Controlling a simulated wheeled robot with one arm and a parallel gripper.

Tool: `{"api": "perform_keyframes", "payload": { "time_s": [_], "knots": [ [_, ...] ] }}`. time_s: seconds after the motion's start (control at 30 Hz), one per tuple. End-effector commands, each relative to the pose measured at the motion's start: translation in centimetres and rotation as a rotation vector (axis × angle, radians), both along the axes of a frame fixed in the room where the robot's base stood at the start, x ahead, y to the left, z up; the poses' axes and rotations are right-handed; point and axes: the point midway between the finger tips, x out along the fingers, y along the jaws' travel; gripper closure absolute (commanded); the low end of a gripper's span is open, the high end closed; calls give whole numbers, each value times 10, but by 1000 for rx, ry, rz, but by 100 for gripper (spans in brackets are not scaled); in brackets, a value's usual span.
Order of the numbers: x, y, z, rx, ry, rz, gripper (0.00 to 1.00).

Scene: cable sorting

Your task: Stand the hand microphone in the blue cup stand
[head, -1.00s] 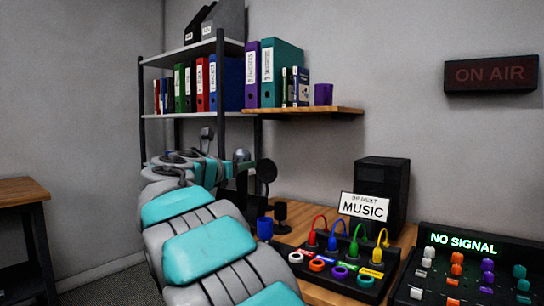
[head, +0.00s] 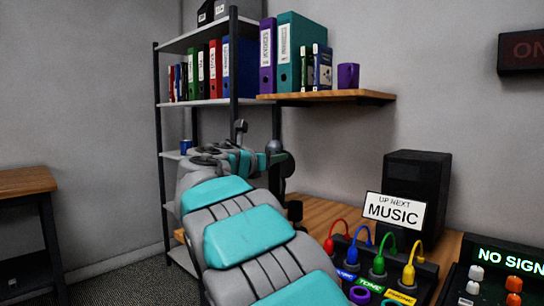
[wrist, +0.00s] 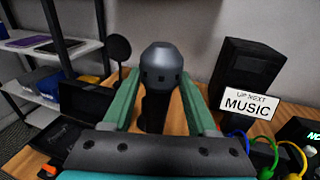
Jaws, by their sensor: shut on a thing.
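The hand microphone shows in the wrist view as a dark grey rounded head (wrist: 163,60) between two green fingers. My gripper (wrist: 160,88) is shut on it and holds it upright or nearly so. In the head view the microphone head (head: 273,147) shows at the far end of my arm, with my gripper (head: 280,157) around it, above the back of the desk. The blue cup stand on the desk is hidden now, apparently behind my arm in the head view. The wrist view does not show it.
A round pop filter (wrist: 120,47) stands left of the microphone. A black speaker (head: 414,195), a MUSIC sign (head: 393,211) and a box with coloured cables (head: 377,266) are to the right. Another small blue cup (head: 186,147) stands on the rack (head: 158,130) at left.

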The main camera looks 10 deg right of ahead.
Motion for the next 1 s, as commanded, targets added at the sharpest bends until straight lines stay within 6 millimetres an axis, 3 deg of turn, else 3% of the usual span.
{"api": "perform_keyframes", "payload": {
  "time_s": [1.0],
  "knots": [
    [0,0,-58,-2,-2,0,100]
  ]
}}
